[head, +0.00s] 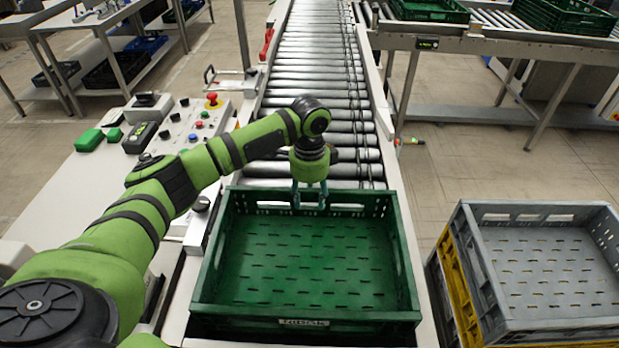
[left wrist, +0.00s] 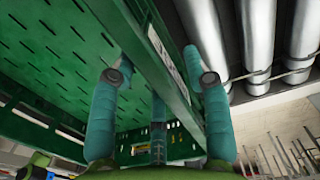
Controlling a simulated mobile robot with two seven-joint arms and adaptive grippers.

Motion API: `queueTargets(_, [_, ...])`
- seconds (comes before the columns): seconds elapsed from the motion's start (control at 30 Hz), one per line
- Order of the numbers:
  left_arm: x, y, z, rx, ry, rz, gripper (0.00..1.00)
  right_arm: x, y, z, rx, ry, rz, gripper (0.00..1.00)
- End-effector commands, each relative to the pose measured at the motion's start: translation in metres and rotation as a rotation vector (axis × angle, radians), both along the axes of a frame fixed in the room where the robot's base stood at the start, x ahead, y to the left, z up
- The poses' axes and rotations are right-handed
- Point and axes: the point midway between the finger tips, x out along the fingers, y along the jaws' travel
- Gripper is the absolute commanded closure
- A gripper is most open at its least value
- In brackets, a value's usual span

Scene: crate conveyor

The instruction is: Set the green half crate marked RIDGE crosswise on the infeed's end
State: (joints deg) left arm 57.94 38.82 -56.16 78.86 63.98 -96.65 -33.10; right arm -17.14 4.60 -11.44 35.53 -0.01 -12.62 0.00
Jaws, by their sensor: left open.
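A green crate (head: 305,315) lies flat and empty at the near end of the roller conveyor, its longer side across the lane. A pale label (head: 303,323) on its near wall is too blurred to read surely. My left gripper (head: 309,203) is open at the middle of the crate's far wall. In the left wrist view the fingers of my left gripper (left wrist: 140,40) stand on either side of that green wall (left wrist: 150,60), which bears a white label (left wrist: 161,45). Whether they touch it I cannot tell. My right gripper is not in view.
Bare rollers (head: 315,80) run away beyond the crate. A control panel (head: 195,127) with a red button stands on the left. A grey crate (head: 545,328) sits on a yellow one (head: 457,280) at right. Other green crates (head: 430,10) stand on the far right conveyor.

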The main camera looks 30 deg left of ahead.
Motion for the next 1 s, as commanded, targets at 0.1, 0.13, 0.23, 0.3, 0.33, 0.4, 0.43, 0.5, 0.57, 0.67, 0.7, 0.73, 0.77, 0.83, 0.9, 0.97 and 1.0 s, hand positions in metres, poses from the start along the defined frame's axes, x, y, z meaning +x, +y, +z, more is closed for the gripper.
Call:
queueTargets(0.1, [0.002,0.000,0.022,-0.001,-0.008,0.000,0.52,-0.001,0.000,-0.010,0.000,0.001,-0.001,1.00])
queueTargets(0.13, [0.002,0.000,0.029,-0.001,-0.008,0.000,0.52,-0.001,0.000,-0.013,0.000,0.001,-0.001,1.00])
queueTargets(0.23, [0.002,0.000,0.051,-0.001,-0.007,0.001,0.52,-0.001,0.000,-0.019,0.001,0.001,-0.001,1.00])
queueTargets(0.3, [0.002,0.000,0.066,0.000,-0.007,0.000,0.52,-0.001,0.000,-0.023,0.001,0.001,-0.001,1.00])
queueTargets(0.33, [0.002,0.000,0.072,-0.001,-0.006,0.000,0.52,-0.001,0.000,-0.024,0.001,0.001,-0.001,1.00])
queueTargets(0.4, [0.002,0.000,0.084,-0.001,-0.005,-0.001,0.52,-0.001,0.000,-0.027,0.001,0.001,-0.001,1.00])
queueTargets(0.43, [0.002,0.000,0.088,-0.001,-0.005,0.000,0.52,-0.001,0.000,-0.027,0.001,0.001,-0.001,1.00])
queueTargets(0.5, [0.002,0.001,0.096,0.000,-0.004,0.001,0.52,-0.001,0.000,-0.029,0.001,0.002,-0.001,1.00])
queueTargets(0.57, [0.001,0.001,0.102,0.000,-0.002,0.001,0.52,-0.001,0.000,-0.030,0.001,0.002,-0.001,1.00])
queueTargets(0.67, [0.001,0.001,0.106,0.000,-0.001,0.002,0.52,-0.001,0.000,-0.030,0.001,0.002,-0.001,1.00])
queueTargets(0.7, [0.001,0.001,0.107,-0.001,0.000,0.002,0.52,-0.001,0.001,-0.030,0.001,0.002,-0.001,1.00])
queueTargets(0.73, [0.001,0.001,0.107,0.000,0.000,0.002,0.52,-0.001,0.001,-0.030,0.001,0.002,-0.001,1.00])
queueTargets(0.77, [0.001,0.001,0.107,0.000,0.000,0.002,0.52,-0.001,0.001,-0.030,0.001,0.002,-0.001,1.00])
queueTargets(0.83, [0.001,0.001,0.107,0.000,0.000,0.001,0.52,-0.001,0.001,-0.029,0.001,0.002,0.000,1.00])
queueTargets(0.9, [0.001,0.001,0.107,0.000,0.000,0.001,0.52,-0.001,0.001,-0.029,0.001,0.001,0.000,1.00])
queueTargets(0.97, [0.001,0.001,0.107,0.000,0.000,0.001,0.52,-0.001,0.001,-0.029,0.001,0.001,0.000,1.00])
queueTargets(1.0, [0.001,0.001,0.107,0.000,0.000,0.001,0.52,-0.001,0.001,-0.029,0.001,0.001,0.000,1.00])
